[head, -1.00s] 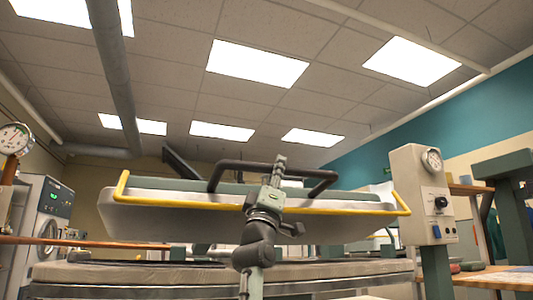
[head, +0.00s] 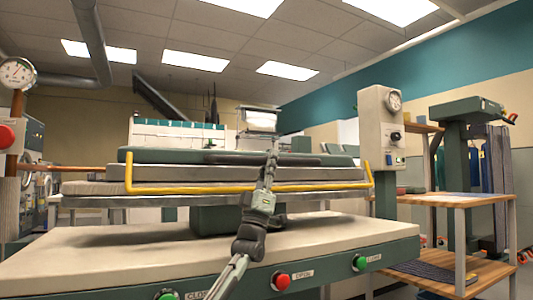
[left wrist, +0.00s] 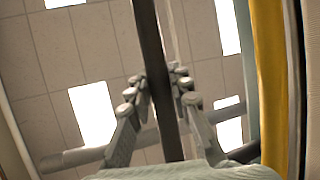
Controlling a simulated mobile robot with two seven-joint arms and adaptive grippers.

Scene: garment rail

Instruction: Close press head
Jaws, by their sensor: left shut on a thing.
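The press head (head: 195,173) is a pale slab with a green top, lying about level just over the padded lower board (head: 105,188). I cannot tell whether they touch all along. A yellow guard bar (head: 160,190) runs across its front. The black handle (head: 225,159) lies across the top of the head. My left gripper (head: 271,160) is at this handle, its arm reaching up from the bottom. In the left wrist view the fingers (left wrist: 158,92) are shut around the dark handle bar (left wrist: 151,45). My right gripper is out of view.
A pale front table (head: 90,255) has a red button (head: 281,281) and green buttons (head: 360,263) on its front. A control box with a gauge (head: 381,125) stands at right, beside a wooden shelf unit (head: 462,199). Another gauge (head: 17,73) is at left.

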